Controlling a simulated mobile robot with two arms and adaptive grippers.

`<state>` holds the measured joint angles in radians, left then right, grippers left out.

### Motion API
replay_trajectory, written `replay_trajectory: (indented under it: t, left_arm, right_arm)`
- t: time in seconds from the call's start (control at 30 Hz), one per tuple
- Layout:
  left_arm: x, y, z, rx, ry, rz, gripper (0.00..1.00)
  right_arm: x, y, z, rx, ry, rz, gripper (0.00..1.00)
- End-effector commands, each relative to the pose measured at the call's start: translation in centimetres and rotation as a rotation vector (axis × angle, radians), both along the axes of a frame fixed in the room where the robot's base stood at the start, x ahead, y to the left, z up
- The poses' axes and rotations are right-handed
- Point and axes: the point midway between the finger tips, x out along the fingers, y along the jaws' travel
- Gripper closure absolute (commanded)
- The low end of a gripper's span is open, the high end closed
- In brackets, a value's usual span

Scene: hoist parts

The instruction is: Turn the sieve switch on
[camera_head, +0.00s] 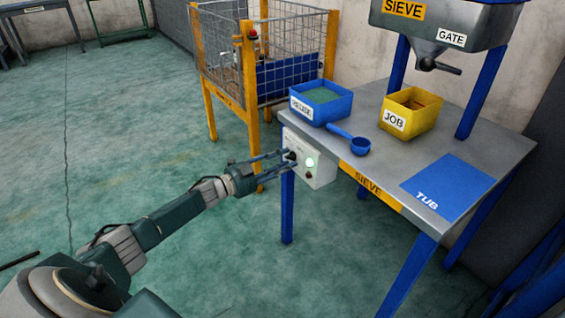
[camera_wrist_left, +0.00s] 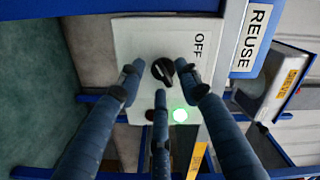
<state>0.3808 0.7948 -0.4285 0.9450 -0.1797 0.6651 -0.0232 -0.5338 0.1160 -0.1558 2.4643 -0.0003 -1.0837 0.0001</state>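The switch box (camera_head: 322,172) is a pale box on the sieve table's left end, with a lit green lamp (camera_head: 309,162). In the left wrist view its white face (camera_wrist_left: 140,40) carries a black rotary knob (camera_wrist_left: 163,70), the word OFF, a dark red button (camera_wrist_left: 150,115) and the lit green lamp (camera_wrist_left: 180,115). My left gripper (camera_head: 288,160) is at the box face. Its three fingers are spread around the knob, tips apart; contact cannot be told. The sieve (camera_head: 440,30) stands above the table. My right gripper is not in view.
The sieve table (camera_head: 480,140) holds a blue REUSE bin (camera_head: 325,108), a blue scoop (camera_head: 350,137), a yellow JOB bin (camera_head: 395,122) and a blue TUB mat (camera_head: 447,187). A yellow-framed mesh cage (camera_head: 290,40) stands behind.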

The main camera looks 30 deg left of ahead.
Motion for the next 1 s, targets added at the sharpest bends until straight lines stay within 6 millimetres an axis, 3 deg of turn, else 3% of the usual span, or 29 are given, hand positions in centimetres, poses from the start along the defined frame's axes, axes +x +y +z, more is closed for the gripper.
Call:
replay_trajectory:
  t: [0.27, 0.7, 1.0]
  left_arm:
    - [-2.1, 0.9, -0.1, 0.003, 0.002, -0.001, 0.66]
    - [-9.4, 3.8, -0.2, 0.001, 0.003, -0.001, 0.66]
    - [-11.1, 4.6, 0.0, 0.0, 0.0, 0.001, 0.66]
  right_arm:
    - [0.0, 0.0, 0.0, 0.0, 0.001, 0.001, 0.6]
    - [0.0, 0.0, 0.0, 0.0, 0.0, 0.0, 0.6]
    - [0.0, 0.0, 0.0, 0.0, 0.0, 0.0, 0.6]
